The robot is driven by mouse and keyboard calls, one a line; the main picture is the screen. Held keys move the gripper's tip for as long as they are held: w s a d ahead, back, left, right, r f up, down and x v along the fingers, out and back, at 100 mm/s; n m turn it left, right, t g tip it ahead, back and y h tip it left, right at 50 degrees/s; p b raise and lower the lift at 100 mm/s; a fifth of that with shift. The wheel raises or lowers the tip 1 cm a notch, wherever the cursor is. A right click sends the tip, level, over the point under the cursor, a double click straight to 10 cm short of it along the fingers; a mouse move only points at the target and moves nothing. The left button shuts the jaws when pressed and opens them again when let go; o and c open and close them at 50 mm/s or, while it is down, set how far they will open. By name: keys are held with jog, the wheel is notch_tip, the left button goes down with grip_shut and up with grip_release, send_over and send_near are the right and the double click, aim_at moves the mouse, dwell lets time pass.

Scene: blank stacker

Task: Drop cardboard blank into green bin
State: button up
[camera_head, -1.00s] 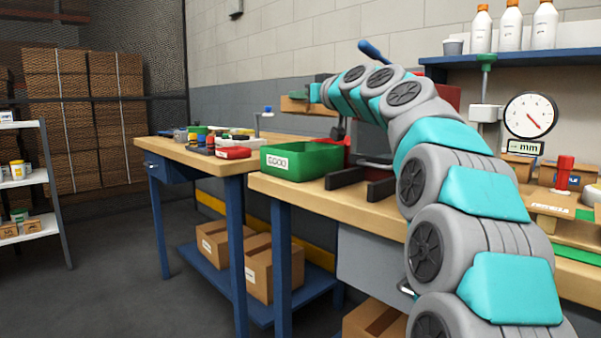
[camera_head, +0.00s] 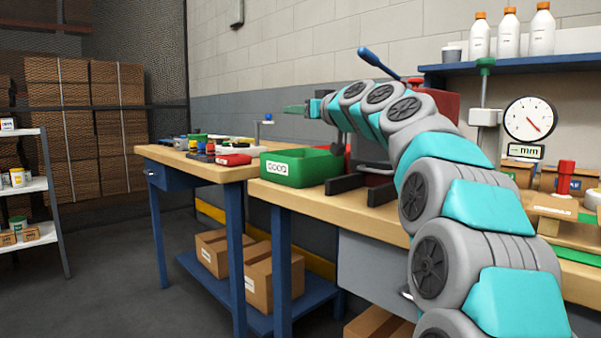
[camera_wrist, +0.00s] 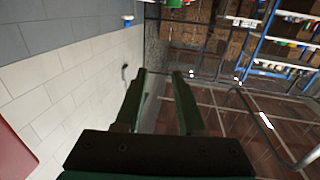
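The green bin (camera_head: 318,170) with a white label stands on the near wooden workbench, left of a red press. My gripper (camera_head: 292,109) is above the bin and points left. In the wrist view my gripper (camera_wrist: 160,73) shows two dark green fingers spread apart with nothing between them. The cardboard blank is not visible in either current view. The bin's front wall hides its floor, so I cannot tell what lies in it.
The red press (camera_head: 440,103) with a blue lever stands behind my arm. A dial gauge (camera_head: 528,119) is at right. The far workbench (camera_head: 170,154) holds small containers and a red box (camera_head: 233,160). Brown boxes (camera_head: 271,277) sit on the lower shelf.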

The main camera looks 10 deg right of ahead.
jog(key=shift+s, duration=0.1)
jog(key=b+v, duration=0.1)
jog(key=v, duration=0.6)
jog(key=shift+s, duration=0.3)
jog(key=shift+d, duration=0.15)
